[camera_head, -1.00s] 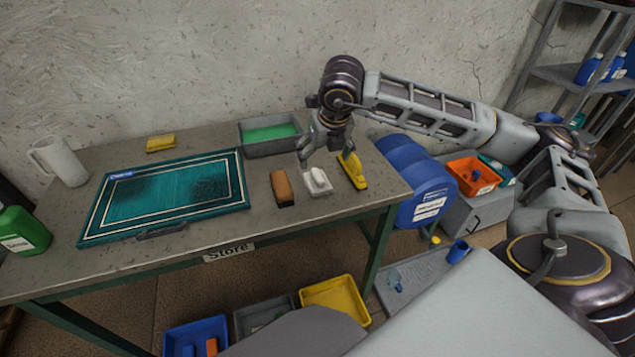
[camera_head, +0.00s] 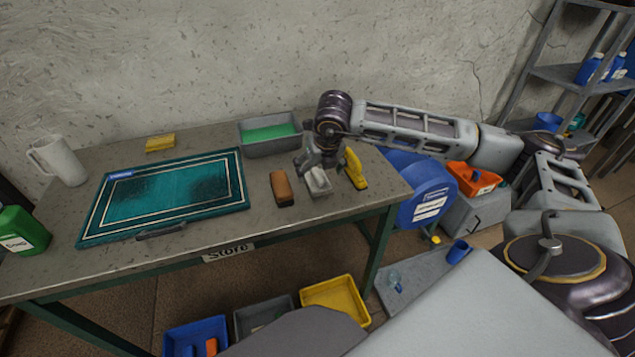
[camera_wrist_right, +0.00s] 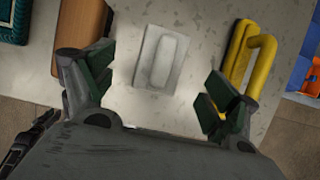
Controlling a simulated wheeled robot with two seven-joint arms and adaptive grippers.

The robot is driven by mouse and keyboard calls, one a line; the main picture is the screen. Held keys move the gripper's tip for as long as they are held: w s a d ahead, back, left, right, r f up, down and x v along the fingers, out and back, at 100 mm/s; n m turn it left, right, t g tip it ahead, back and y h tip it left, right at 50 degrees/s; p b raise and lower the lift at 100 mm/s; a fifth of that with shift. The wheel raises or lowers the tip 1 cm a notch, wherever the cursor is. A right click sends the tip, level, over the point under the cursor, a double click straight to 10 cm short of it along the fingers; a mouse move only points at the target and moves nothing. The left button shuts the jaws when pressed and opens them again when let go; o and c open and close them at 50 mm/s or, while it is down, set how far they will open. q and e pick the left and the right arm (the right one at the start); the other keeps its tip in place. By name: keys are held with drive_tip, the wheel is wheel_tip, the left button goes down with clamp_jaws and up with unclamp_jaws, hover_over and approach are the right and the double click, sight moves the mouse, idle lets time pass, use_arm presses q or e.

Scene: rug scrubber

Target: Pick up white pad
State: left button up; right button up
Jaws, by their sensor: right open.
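The white pad (camera_head: 318,183) lies on the table near its right end, between a brown brush and a yellow-handled tool. It has a raised grip on top, seen from above in the right wrist view (camera_wrist_right: 162,60). My right gripper (camera_head: 314,167) is just above the pad and hides part of it in the head view. In the wrist view its two fingers (camera_wrist_right: 160,88) are spread wide and empty, with the pad between and a little beyond the tips. My left gripper is not in view.
The brown brush (camera_head: 282,187) sits close on the left and the yellow-handled tool (camera_head: 354,168) close on the right. A grey tray with green liquid (camera_head: 270,134) stands behind. A teal rug (camera_head: 165,195) covers the table's left part.

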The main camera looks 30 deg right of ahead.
sight(318, 175)
drive_tip(key=shift+w+f, duration=0.1)
drive_tip(key=shift+f, duration=0.1)
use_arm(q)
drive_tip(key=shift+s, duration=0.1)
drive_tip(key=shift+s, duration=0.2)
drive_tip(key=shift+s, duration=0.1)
use_arm(e)
drive_tip(key=shift+f, duration=0.1)
drive_tip(key=shift+w+d+f, duration=0.1)
drive_tip(key=shift+f, duration=0.1)
drive_tip(key=x, duration=0.3)
drive_tip(key=shift+w+d+f, duration=0.15)
drive_tip(key=shift+f, duration=0.05)
drive_tip(key=shift+w+f, duration=0.15)
drive_tip(key=shift+f, duration=0.3)
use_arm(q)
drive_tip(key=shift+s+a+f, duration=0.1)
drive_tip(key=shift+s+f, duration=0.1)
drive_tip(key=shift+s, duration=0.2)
use_arm(e)
drive_tip(key=shift+d, duration=0.1)
drive_tip(key=c, duration=1.1)
